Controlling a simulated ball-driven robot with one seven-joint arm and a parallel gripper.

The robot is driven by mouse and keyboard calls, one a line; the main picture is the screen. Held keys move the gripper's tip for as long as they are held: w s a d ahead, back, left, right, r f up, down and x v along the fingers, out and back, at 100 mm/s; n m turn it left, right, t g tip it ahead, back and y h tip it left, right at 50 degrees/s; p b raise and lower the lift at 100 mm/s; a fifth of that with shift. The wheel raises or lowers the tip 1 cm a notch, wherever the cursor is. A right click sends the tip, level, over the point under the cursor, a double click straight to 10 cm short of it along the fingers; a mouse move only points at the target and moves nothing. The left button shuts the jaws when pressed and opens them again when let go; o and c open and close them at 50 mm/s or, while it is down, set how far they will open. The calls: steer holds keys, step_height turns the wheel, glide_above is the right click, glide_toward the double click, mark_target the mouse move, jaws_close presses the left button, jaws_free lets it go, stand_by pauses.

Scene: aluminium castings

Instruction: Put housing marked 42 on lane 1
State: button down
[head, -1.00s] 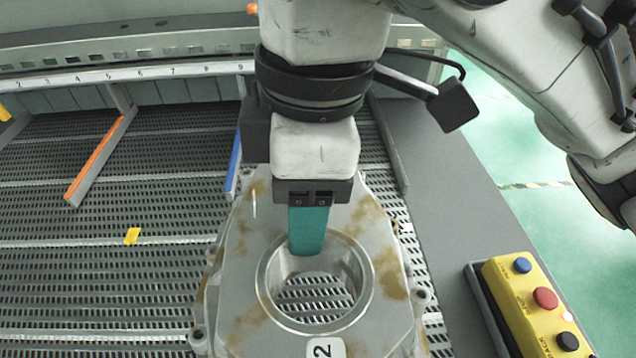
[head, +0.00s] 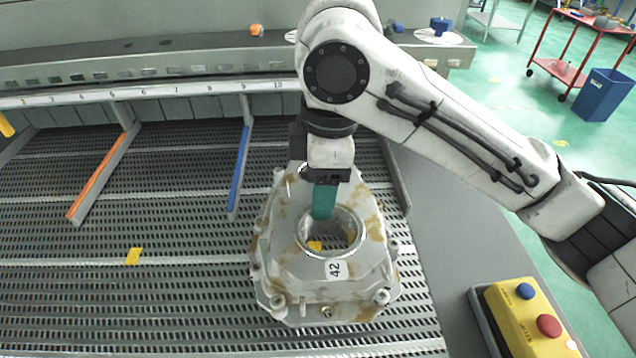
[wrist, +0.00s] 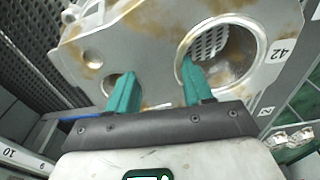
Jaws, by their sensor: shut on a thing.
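The housing marked 42 (head: 288,262) is a grey cast part with brown stains, a round bore and a white label. It is over the slatted deck at the right, flange down; I cannot tell whether it touches the deck. My gripper (head: 323,205) is shut on its top beside the bore, with one teal finger reaching into the bore. In the wrist view both teal fingers of my gripper (wrist: 160,92) show against the housing (wrist: 150,50). The far rail (head: 170,88) carries lane numbers, of which 2 to 10 can be seen; no number 1 shows.
An orange divider (head: 100,178), a blue divider (head: 240,170) and a grey divider (head: 396,175) stand on the deck. A yellow mark (head: 133,256) lies on open deck at left. A yellow button box (head: 522,318) is at the lower right.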

steer(key=shift+w+d+f, duration=0.15)
steer(key=shift+w+f, duration=0.65)
steer(key=shift+w+f+p, duration=0.1)
steer(key=shift+f+p, duration=0.5)
steer(key=shift+f, duration=1.1)
steer(key=shift+c, duration=2.3)
jaws_free()
steer(key=r, duration=0.4)
steer(key=r+b, duration=0.1)
steer(key=r, duration=0.3)
steer(key=d+r, duration=0.1)
steer(key=r, duration=0.3)
steer(key=shift+w, duration=0.1)
